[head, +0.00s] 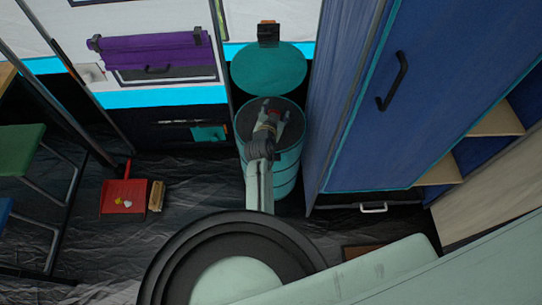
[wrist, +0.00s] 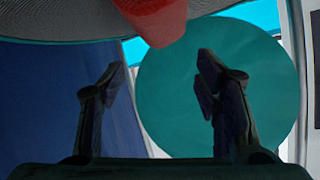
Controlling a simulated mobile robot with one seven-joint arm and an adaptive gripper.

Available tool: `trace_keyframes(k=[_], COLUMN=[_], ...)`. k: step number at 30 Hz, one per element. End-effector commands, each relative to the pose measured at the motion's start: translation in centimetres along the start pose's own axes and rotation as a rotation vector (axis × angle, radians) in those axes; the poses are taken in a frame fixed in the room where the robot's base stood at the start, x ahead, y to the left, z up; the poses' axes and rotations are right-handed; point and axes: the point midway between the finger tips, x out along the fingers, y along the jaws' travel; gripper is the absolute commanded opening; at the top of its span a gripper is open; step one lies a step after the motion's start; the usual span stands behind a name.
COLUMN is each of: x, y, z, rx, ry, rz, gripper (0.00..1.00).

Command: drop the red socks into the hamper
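The hamper (head: 287,178) is a tall teal cylinder with a dark inside, standing between the kitchen unit and the blue cabinet. Its round teal lid (head: 268,68) is raised at the back and also shows in the wrist view (wrist: 225,80). My gripper (head: 270,106) is over the hamper's opening. In the wrist view its fingers (wrist: 162,78) are apart with nothing between them. A red thing, apparently the red socks (wrist: 157,18), is beyond the fingertips at the top edge, against the grey ribbed inner wall. Whether it rests or falls I cannot tell.
The tall blue cabinet (head: 375,130) stands close on the right, with open shelves beyond. The kitchen unit with a purple rolled cover (head: 150,52) is on the left. A red dustpan (head: 124,198) and a brush (head: 157,196) lie on the dark floor. A green stool (head: 20,148) is at far left.

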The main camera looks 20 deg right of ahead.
Motion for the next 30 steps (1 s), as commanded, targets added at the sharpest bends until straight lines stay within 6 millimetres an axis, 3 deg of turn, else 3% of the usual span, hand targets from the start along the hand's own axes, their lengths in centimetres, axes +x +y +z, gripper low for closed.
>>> trace_keyframes(k=[6, 17, 22, 30], x=[0.0, -0.3, -2.5, -8.4], y=[0.0, 0.0, 0.0, 0.1], z=[0.0, 0.1, 0.1, 0.1], rx=[0.0, 0.0, -0.001, -0.001], ry=[0.0, -0.001, -0.001, -0.002], rz=[0.0, 0.0, -0.001, 0.0], gripper=[0.74, 0.74, 0.74, 0.74])
